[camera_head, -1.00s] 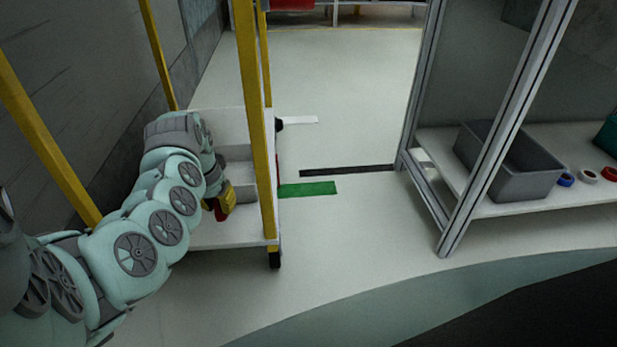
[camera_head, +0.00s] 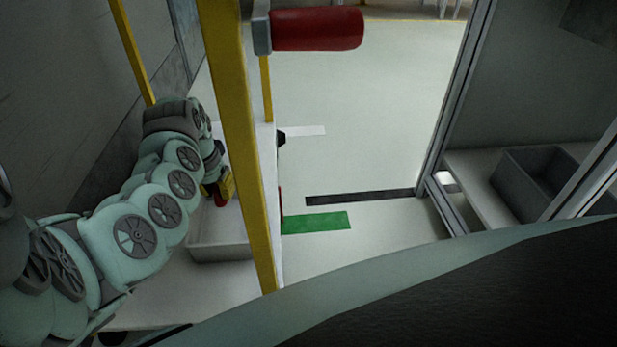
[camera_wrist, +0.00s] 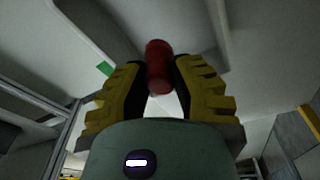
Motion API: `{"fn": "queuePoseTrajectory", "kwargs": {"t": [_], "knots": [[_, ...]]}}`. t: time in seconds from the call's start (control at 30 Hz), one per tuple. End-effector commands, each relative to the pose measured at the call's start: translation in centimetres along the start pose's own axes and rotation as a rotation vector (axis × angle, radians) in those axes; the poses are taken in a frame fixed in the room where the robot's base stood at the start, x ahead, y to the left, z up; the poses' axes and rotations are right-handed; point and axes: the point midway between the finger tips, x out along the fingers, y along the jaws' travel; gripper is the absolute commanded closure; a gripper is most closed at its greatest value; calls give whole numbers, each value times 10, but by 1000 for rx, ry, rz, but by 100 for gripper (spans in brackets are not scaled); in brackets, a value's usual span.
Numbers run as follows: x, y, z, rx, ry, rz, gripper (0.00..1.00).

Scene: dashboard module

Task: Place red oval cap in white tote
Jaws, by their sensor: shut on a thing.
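The red oval cap (camera_wrist: 158,66) is held between the yellow-and-black fingers of my gripper (camera_wrist: 160,72) in the wrist view. In the head view my gripper (camera_head: 226,186) is at the end of my arm, with a bit of the red cap (camera_head: 220,200) showing below it. The white tote (camera_head: 217,249) sits on the cart shelf, just below and in front of my gripper in the picture. The cap appears above the tote's far part, but its exact height is unclear. My arm and a yellow post hide part of the tote.
Yellow cart posts (camera_head: 243,130) stand close right of my gripper, and a red cylinder (camera_head: 316,29) juts out at the top. A grey bin (camera_head: 528,184) stands on a shelf at the right. Open floor with green tape (camera_head: 315,222) lies between.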

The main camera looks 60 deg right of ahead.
Motion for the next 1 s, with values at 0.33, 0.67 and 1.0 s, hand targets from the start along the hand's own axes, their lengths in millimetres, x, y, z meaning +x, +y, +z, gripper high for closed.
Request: {"fn": "queuePoseTrajectory", "kwargs": {"t": [0.33, 0.67, 1.0], "knots": [[58, -1, 8, 1, 1, 1, 100], [92, -2, 13, -1, 1, -1, 100], [92, -2, 13, -1, 1, -1, 100]]}}
